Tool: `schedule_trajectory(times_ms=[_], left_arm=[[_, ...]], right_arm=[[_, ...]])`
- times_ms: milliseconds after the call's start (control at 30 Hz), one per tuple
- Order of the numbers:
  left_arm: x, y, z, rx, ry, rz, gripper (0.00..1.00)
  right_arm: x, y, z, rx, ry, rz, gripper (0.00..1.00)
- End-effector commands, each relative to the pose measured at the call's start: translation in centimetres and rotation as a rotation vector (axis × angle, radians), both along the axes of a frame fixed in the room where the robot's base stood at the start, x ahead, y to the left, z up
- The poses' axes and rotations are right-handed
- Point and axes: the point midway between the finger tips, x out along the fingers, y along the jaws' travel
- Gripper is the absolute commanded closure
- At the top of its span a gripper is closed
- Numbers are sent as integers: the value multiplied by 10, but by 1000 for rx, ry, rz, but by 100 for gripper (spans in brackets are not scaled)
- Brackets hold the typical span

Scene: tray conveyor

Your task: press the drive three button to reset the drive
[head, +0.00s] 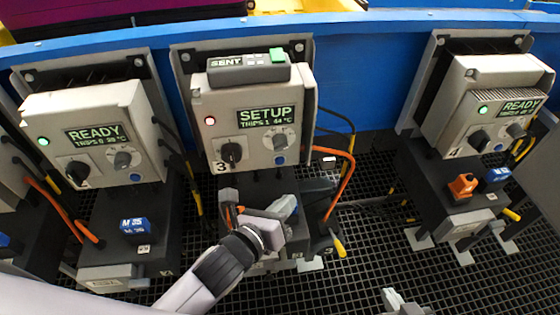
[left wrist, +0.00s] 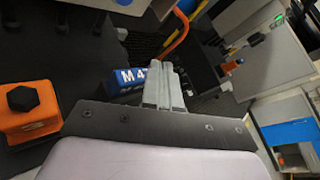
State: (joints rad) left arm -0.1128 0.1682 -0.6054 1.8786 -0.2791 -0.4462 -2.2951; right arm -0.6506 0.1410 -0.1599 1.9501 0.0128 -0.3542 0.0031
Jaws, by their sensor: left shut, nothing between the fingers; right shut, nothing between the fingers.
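Drive three (head: 245,122) is the middle grey box, marked 3. Its screen (head: 265,118) reads SETUP, TRIPS 1, 44 °C, and its lamp (head: 210,121) is red. Below the screen are a black knob (head: 231,152), a grey knob (head: 280,142) and a small round blue button (head: 279,160). My left gripper (head: 285,206) is shut and empty, below the front panel and apart from the blue button. Its closed fingers also show in the left wrist view (left wrist: 165,85), in front of a blue M 47 block (left wrist: 122,78). My right gripper (head: 398,300) is shut at the bottom edge.
A grey device with a green key (head: 248,72) marked SENT lies on top of drive three. Drive two (head: 92,135) and drive four (head: 490,110) read READY with green lamps. Orange cables (head: 345,180) hang right of drive three. An orange block (left wrist: 28,120) is left in the wrist view.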

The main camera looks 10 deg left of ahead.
Motion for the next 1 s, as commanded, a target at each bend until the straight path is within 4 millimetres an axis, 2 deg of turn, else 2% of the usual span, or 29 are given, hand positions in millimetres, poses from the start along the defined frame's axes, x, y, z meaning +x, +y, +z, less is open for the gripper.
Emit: schedule_trajectory(times_ms=[300, 500, 700, 1000], left_arm=[[45, 13, -2, 2, -4, 0, 100], [64, 18, 0, 3, -1, -1, 100], [71, 21, 0, -1, 0, 0, 100], [72, 21, 0, -1, 0, 0, 100]], right_arm=[[0, 2, -17, 7, 8, -2, 100], [3, 3, -7, 11, -1, -1, 100], [3, 3, -7, 11, -1, 1, 100], [2, 3, -9, 9, 0, 1, 100]])
